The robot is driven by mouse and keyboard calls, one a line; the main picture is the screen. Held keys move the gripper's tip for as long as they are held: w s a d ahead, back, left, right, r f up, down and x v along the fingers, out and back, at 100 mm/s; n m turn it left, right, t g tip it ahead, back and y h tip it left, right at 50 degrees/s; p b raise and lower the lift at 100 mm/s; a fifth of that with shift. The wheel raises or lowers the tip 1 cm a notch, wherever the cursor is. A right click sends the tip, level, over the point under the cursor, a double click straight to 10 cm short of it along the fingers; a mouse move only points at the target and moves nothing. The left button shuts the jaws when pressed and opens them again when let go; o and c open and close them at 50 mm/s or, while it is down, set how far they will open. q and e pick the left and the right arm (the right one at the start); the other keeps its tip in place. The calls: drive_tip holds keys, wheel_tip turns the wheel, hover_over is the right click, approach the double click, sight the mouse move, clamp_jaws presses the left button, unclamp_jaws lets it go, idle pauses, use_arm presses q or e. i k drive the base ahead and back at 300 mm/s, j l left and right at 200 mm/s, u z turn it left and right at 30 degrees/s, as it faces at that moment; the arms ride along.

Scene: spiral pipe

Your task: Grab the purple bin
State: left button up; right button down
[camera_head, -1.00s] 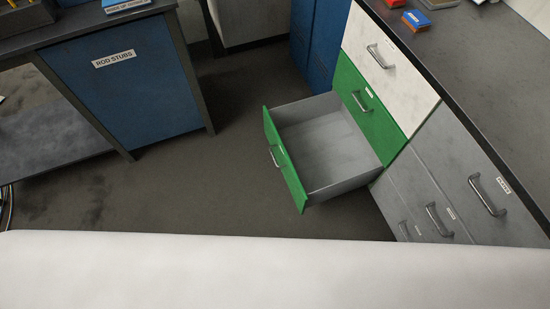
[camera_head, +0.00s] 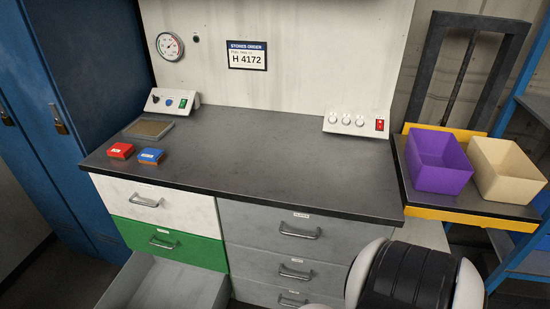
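The purple bin (camera_head: 437,164) is an open-topped box at the right of the head view. It stands upright on a small dark shelf with yellow edging (camera_head: 470,213), just right of the workbench. A cream bin (camera_head: 508,170) stands close beside it on its right. Part of my own body, black and white, shows at the bottom right, below the bins. Neither of my grippers is in view, and nothing touches the purple bin.
An open drawer (camera_head: 170,285) juts out at the lower left. Blue lockers (camera_head: 75,100) stand left; a blue rack (camera_head: 525,240) stands at the far right.

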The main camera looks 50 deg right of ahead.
sight(438, 163)
drive_tip(key=z, duration=2.8)
